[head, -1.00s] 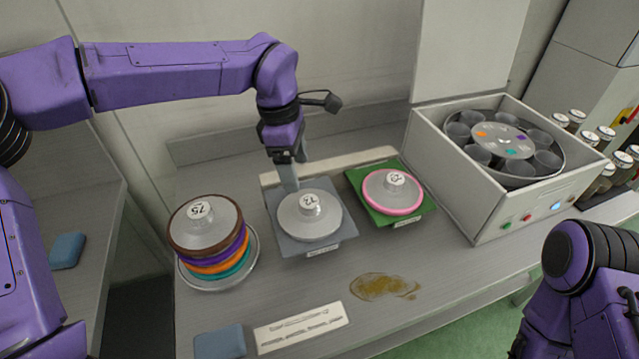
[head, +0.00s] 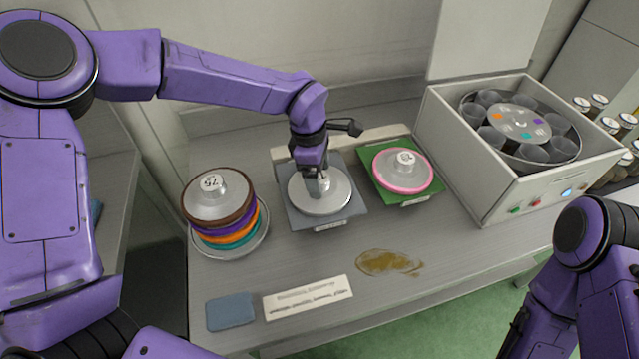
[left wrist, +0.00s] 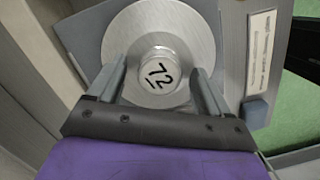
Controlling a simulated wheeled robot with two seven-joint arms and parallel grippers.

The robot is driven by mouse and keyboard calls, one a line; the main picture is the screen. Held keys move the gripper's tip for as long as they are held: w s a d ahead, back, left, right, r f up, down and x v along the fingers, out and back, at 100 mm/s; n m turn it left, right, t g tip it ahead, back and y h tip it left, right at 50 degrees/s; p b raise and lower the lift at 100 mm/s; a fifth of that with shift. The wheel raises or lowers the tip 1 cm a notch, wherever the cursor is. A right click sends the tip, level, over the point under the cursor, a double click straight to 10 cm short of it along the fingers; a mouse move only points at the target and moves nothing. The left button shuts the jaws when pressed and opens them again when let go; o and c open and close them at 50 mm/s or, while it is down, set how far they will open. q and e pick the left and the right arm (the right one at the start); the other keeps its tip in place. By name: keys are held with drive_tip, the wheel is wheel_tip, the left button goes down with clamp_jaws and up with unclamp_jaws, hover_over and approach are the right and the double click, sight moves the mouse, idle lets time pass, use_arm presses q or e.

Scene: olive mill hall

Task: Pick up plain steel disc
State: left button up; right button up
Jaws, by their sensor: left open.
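The plain steel disc (head: 320,203) lies on a grey-blue square mat (head: 350,216) on the bench. In the left wrist view the disc (left wrist: 195,35) has a round knob marked 72 (left wrist: 159,75). My left gripper (head: 320,182) is open, pointing down over the disc. In the left wrist view its two fingers (left wrist: 160,85) stand on either side of the knob, with visible gaps. In the head view the gripper hides most of the knob. My right arm shows at the lower right; its gripper is out of view.
A stack of coloured-rim discs (head: 217,194) stands on the left, and a pink-rimmed disc (head: 403,184) lies on a green mat (head: 408,201) to the right. A centrifuge-like box (head: 475,190) stands further right.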

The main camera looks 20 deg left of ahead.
use_arm(q)
drive_tip(key=c, duration=0.8)
drive_tip(key=shift+o, duration=0.2)
drive_tip(key=shift+r, duration=0.1)
drive_tip(key=shift+r, duration=0.15)
wheel_tip(320, 180, up, 2)
drive_tip(key=shift+w+r, duration=0.1)
drive_tip(key=shift+r, duration=0.1)
drive_tip(key=s+d+r, duration=0.8)
drive_tip(key=s+r, duration=0.3)
drive_tip(key=r, duration=0.2)
drive_tip(key=shift+s, duration=0.35)
